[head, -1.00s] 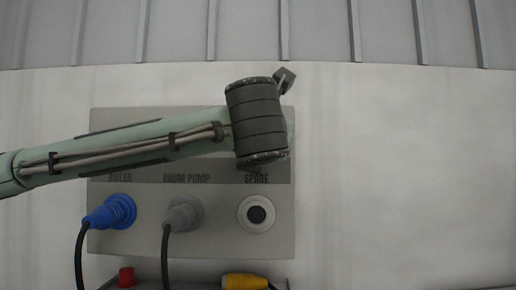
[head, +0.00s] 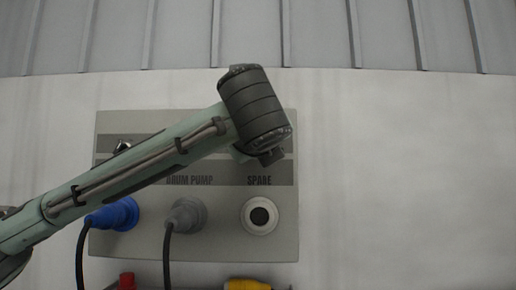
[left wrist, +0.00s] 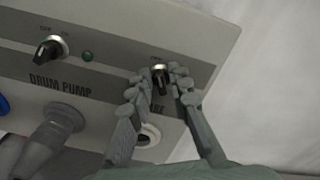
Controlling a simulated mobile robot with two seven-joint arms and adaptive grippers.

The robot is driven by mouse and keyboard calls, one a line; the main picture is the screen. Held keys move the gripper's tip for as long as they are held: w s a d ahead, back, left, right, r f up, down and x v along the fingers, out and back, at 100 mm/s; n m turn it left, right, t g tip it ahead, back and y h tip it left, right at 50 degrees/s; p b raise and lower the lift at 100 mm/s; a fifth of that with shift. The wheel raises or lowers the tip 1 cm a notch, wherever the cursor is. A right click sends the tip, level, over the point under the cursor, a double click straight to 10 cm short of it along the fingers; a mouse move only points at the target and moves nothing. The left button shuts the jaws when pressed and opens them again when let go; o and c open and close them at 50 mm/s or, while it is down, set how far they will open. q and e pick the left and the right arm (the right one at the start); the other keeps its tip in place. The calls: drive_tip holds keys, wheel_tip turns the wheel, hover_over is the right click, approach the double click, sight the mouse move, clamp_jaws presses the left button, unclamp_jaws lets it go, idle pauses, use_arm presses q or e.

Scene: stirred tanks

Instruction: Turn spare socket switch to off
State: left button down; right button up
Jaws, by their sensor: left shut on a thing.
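The spare socket's switch (left wrist: 160,82) is a black knob with a pale top mark, above the SPARE label on the grey panel (head: 280,240). In the left wrist view my left gripper (left wrist: 158,76) has its two fingers on either side of this knob, closed on it. In the head view my left wrist and forearm hide the switch. The spare socket (head: 259,216), a pale ring with a dark centre, sits below the label and is empty. It is partly covered by a finger in the left wrist view (left wrist: 148,136). My right gripper is not in view.
Left of it are the drum pump switch (left wrist: 49,49), a green lamp (left wrist: 87,56), a grey plug (head: 186,214) and a blue plug (head: 114,213) with hanging cables. Red (head: 127,281) and yellow (head: 246,284) items are below. The wall to the right is bare.

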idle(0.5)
use_arm(q)
drive_tip(key=c, duration=1.6)
unclamp_jaws()
drive_tip(key=shift+c, duration=0.2)
drive_tip(key=s, duration=1.2)
